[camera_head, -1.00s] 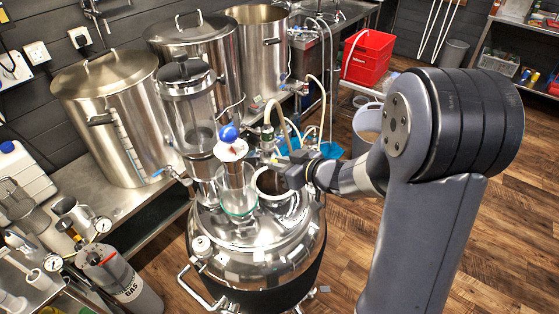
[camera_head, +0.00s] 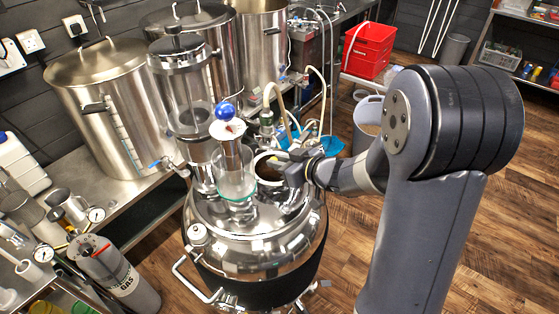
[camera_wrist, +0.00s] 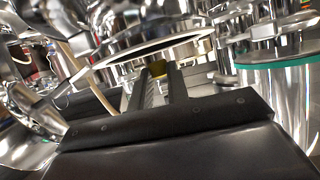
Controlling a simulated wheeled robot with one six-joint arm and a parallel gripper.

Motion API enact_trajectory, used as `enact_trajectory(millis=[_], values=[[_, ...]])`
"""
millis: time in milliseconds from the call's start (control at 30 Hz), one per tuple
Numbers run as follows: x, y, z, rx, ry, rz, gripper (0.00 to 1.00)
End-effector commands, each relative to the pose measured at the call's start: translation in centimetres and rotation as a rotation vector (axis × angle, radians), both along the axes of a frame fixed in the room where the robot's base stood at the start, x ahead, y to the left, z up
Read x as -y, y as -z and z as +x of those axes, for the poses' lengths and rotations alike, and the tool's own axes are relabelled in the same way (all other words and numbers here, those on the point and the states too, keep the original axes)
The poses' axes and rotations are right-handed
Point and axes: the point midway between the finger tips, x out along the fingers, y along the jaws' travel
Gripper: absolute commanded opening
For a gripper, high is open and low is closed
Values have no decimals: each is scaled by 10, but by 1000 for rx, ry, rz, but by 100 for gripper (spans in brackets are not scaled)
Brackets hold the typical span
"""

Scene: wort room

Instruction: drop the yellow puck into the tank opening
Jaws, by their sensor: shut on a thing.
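The steel tank (camera_head: 258,240) stands in the middle of the head view. Its round opening (camera_head: 268,168) has a raised rim on top. My gripper (camera_head: 284,161) is beside the right side of this opening, at about rim height. The opening's rim (camera_wrist: 150,48) curves just past the fingertips there. I cannot tell whether the puck is over the opening.
Large pots (camera_head: 110,110) stand on the bench at left. Wooden floor at right is free.

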Motion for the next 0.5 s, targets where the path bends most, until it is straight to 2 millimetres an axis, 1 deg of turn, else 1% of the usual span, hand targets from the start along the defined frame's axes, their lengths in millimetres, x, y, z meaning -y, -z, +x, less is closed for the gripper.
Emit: enact_trajectory(millis=[267,300,500], values=[[0,0,0,0,0,0,0],[0,0,0,0,0,0,19],[0,0,0,0,0,0,35]])
